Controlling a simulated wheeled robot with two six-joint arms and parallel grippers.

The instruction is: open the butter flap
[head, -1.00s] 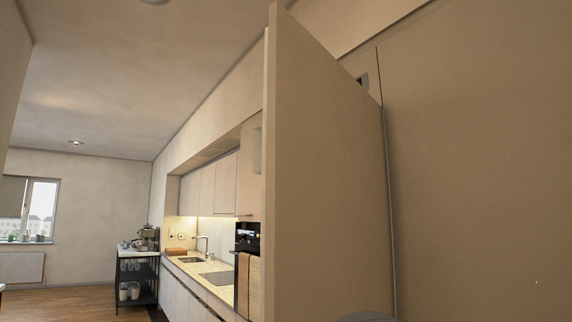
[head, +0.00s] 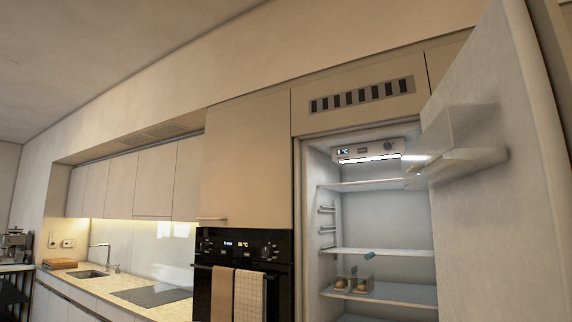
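The refrigerator (head: 345,225) stands open, its lit inside facing me. Its door (head: 490,190) is swung out to the right. On the door's inner face, near the top, is a clear compartment with a see-through flap (head: 448,125) above a shelf-like tray (head: 465,162); it looks like the butter compartment. The flap seems tilted up from the tray, but how far is hard to tell through the clear material. Neither of my grippers is in the head view.
An oven (head: 245,265) with two towels (head: 222,292) is left of the refrigerator. A counter (head: 130,290) with sink runs further left.

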